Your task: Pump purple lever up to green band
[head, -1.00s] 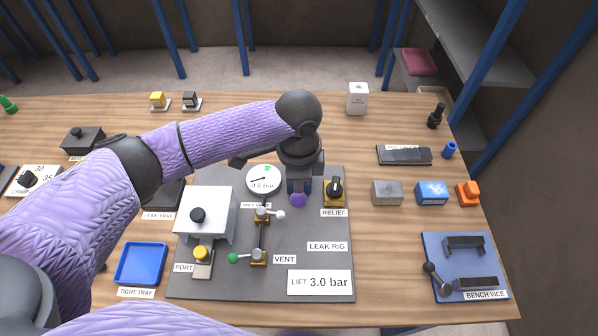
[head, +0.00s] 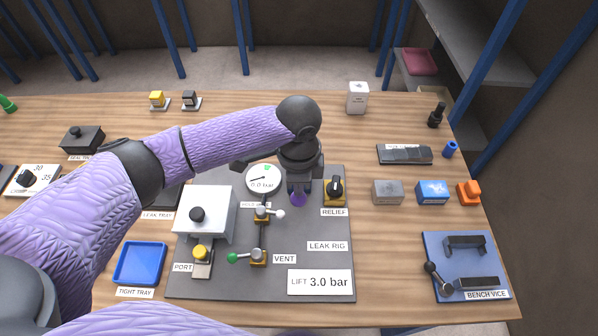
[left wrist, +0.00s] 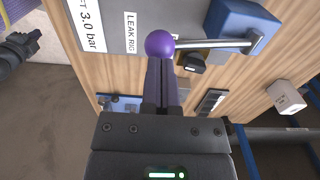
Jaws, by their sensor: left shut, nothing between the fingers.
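The purple ball knob of the lever (left wrist: 160,44) sits at the end of a metal rod that runs to a blue pump block (left wrist: 240,25) in the left wrist view. My left gripper (left wrist: 161,64) is shut and empty, its fingertips right at the knob; I cannot tell whether they touch. In the head view my left gripper (head: 298,187) covers most of the pump, and only a bit of the purple knob (head: 299,200) shows below it. The round gauge (head: 263,178) reads 0.0 bar, with a green band on its dial. A card (head: 320,283) reads LIFT 3.0 bar.
The black RELIEF knob (head: 336,188) stands close right of my left gripper. The vent valve (head: 257,257), a white box (head: 205,214) and the yellow-topped port (head: 202,255) share the grey rig plate (head: 270,285). A dark part with purple, perhaps my right arm, edges into the left wrist view.

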